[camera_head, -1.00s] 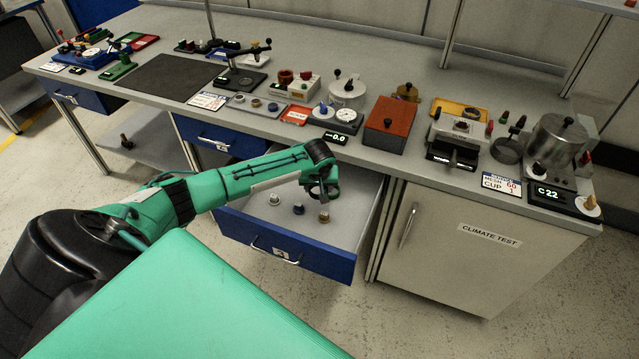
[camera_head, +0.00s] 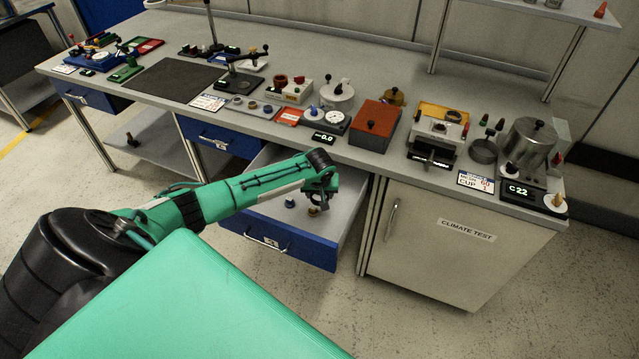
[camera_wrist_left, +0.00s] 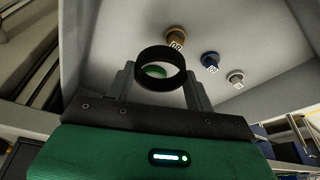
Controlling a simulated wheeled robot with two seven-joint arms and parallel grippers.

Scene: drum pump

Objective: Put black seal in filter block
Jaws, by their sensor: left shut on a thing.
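A black ring, which looks like the black seal (camera_wrist_left: 162,82), is held between the two fingers of my left gripper in the left wrist view. My left gripper (camera_head: 322,190) is shut on it above the open drawer (camera_head: 290,246). The ring is too small to make out in the head view. A green round patch (camera_wrist_left: 154,71) shows through the ring's opening. I cannot tell for certain which bench item is the filter block; a pale block with a dark front clamp (camera_head: 436,139) stands right of the orange-brown box. My right gripper is not in view.
The drawer holds a brass piece (camera_wrist_left: 175,37), a blue piece (camera_wrist_left: 210,60) and a white piece (camera_wrist_left: 235,77). An orange-brown box (camera_head: 376,126), a dial gauge (camera_head: 334,117) and a metal pot (camera_head: 526,142) crowd the bench. A dark mat (camera_head: 173,77) is bare.

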